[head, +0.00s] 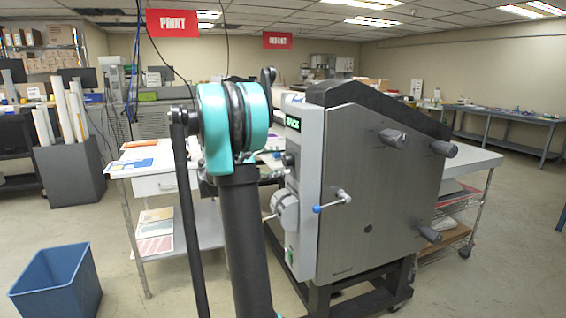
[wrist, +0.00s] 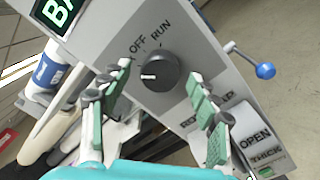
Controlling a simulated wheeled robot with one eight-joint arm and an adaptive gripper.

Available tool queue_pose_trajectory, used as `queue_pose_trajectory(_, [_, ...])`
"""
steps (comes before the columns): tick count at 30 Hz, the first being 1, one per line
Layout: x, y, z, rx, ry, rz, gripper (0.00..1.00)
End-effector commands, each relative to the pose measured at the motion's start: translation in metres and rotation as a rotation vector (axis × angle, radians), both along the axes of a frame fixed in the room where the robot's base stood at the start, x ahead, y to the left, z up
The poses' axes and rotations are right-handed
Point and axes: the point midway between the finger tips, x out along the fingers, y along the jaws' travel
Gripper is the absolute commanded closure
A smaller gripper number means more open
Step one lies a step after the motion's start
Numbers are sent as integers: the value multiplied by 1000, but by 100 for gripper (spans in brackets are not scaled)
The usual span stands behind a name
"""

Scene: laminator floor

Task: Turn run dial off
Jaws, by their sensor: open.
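The run dial (wrist: 164,70) is a round black knob on the grey laminator panel (wrist: 190,38) in the wrist view. Its printed words OFF and RUN sit at its upper side, OFF to the left of RUN. A white mark shows on the left of its face. My gripper (wrist: 159,76) is open, with green-padded fingers on either side of the dial in the picture. I see no contact, and the depth gap is unclear. In the head view the laminator (head: 375,190) stands right of my arm, which hides most of the gripper.
A blue-ball lever (wrist: 265,71) sticks out right of the dial; it also shows in the head view (head: 317,209). An OPEN/THICK label (wrist: 258,142) is at the lower right. A blue bin (head: 55,285) stands on the floor at left. A white worktable (head: 150,185) is behind my arm.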

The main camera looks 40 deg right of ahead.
Motion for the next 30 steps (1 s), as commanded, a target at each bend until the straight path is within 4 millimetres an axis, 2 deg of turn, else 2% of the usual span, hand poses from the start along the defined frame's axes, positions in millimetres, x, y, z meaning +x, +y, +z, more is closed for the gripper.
queue_pose_trajectory(6, [-3,-13,0,0,0,0,39])
queue_pose_trajectory(14, [-3,-13,0,1,0,1,39])
queue_pose_trajectory(26, [-3,-13,0,1,0,1,88])
queue_pose_trajectory(30, [-3,-13,0,0,-4,1,89])
